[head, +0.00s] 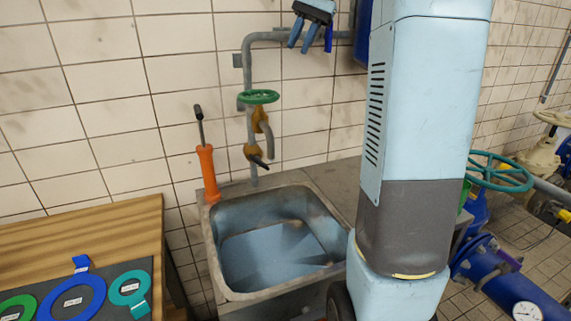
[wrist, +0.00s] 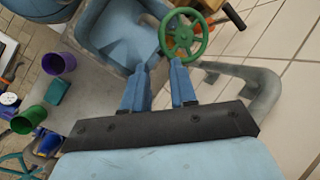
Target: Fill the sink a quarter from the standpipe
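The steel sink (head: 212,245) sits below the tiled wall; a blue-grey reflective surface covers its floor, and I cannot tell whether that is water. It also shows in the wrist view (wrist: 100,30). The grey standpipe (head: 247,60) runs down the wall behind it, with a green handwheel (head: 258,97) and brass taps (head: 254,151) with a spout (head: 267,140). My gripper (head: 310,42) is raised beside the upper pipe, right of and above the handwheel. In the wrist view, my gripper (wrist: 160,68) has its blue fingers apart and empty, with the handwheel (wrist: 183,35) beyond the tips.
An orange tool (head: 207,172) stands at the sink's back left corner. A wooden table (head: 110,225) at left bears tagged rings. Purple (wrist: 58,63) and green (wrist: 28,120) cups are on the counter in the wrist view. Blue pipework (head: 500,270) lies right of my arm.

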